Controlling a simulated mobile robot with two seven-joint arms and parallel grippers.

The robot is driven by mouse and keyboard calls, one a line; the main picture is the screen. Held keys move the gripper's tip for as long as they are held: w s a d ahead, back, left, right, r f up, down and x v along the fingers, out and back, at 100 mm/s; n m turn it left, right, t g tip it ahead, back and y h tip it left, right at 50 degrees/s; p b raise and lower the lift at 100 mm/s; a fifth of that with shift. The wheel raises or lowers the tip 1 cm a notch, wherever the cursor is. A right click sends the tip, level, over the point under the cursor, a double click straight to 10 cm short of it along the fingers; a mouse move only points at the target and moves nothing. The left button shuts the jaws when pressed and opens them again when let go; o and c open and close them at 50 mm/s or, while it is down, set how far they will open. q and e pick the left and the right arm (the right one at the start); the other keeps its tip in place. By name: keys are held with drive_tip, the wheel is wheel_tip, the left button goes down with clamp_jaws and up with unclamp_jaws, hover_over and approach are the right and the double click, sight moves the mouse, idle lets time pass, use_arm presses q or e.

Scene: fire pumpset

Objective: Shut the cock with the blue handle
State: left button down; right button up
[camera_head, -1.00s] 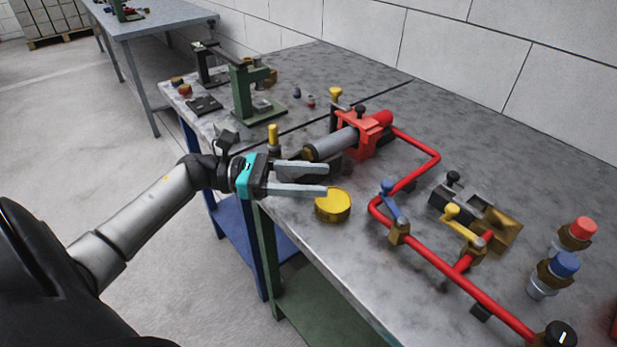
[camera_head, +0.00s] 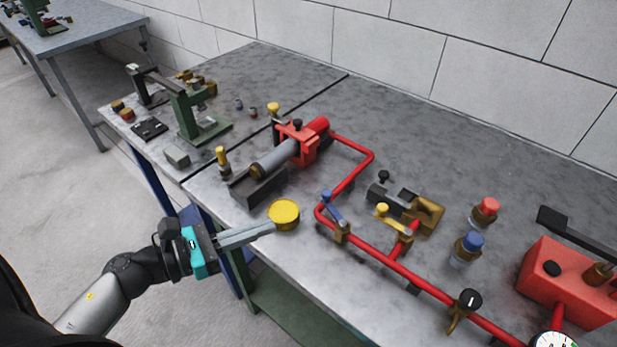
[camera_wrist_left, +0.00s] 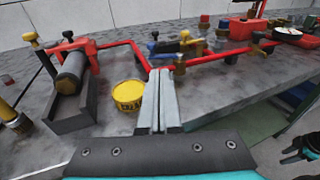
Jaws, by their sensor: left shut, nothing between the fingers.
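The cock with the blue handle (camera_head: 332,209) sits on the red pipe near its left bend. Its handle runs roughly along the pipe, with a blue knob at the far end and a brass body (camera_head: 342,233) below. The blue handle also shows in the left wrist view (camera_wrist_left: 165,47), beyond the fingertips. My left gripper (camera_head: 272,229) is shut and empty at the table's front edge, beside the yellow round tin and apart from the cock. Its fingers (camera_wrist_left: 160,72) point towards the pipe in the left wrist view.
The yellow tin (camera_head: 284,215) is close to my fingertips. A yellow-handled cock (camera_head: 393,216) stands right of the blue one, on a branch of the red pipe (camera_head: 430,288). A black-knobbed valve (camera_head: 469,300) and red tank (camera_head: 565,285) are further right.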

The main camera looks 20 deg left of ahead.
use_arm(q)
wheel_tip(320, 180, up, 2)
drive_tip(key=s+n+t+y+p, duration=0.1)
drive_tip(key=s+y+p, duration=0.1)
drive_tip(key=s, duration=0.1)
drive_tip(key=p, duration=0.2)
approach(323, 196)
drive_tip(key=shift+y, duration=0.3)
drive_tip(key=x, duration=0.5)
drive_tip(key=shift+w+d+r, duration=0.2)
drive_tip(key=shift+w+d, duration=0.05)
drive_tip(key=shift+d, duration=0.05)
drive_tip(key=shift+w+d+f, duration=0.2)
drive_tip(key=shift+w+d, duration=0.1)
drive_tip(key=shift+w, duration=0.2)
use_arm(e)
drive_tip(key=s+a+r, duration=0.2)
drive_tip(key=s+r, duration=0.1)
drive_tip(key=r, duration=0.2)
drive_tip(key=shift+s+g, duration=0.3)
drive_tip(key=shift+s, duration=0.05)
